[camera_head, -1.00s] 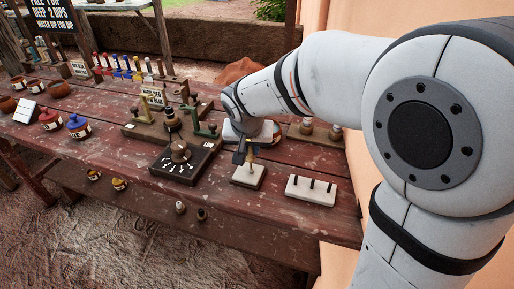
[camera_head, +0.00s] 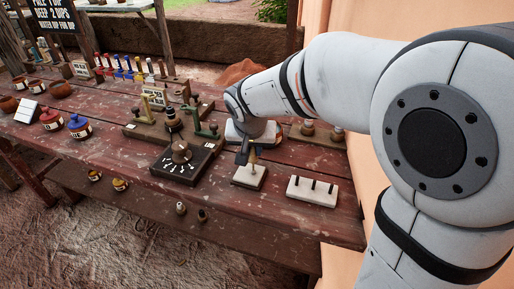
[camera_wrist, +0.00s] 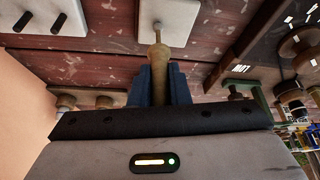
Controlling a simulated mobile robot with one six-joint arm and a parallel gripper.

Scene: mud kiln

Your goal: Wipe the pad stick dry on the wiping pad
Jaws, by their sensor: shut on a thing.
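My gripper (camera_head: 248,157) is shut on the pad stick, a tan, turned wooden stick (camera_wrist: 159,60) that shows between the dark blue fingers in the wrist view. The stick points down, and its narrow pale end is at the wiping pad. The wiping pad (camera_head: 248,181) is a small off-white block on the table, right below my gripper. It also shows at the top middle of the wrist view (camera_wrist: 178,24). The tip overlaps the pad in the picture; I cannot tell whether it presses on it. My gripper hides part of the stick in the head view.
A black dial board (camera_head: 190,171) stands close on the left. Jars and stamps cover the left of the red wooden table (camera_head: 120,172). An orange wall is close on the right.

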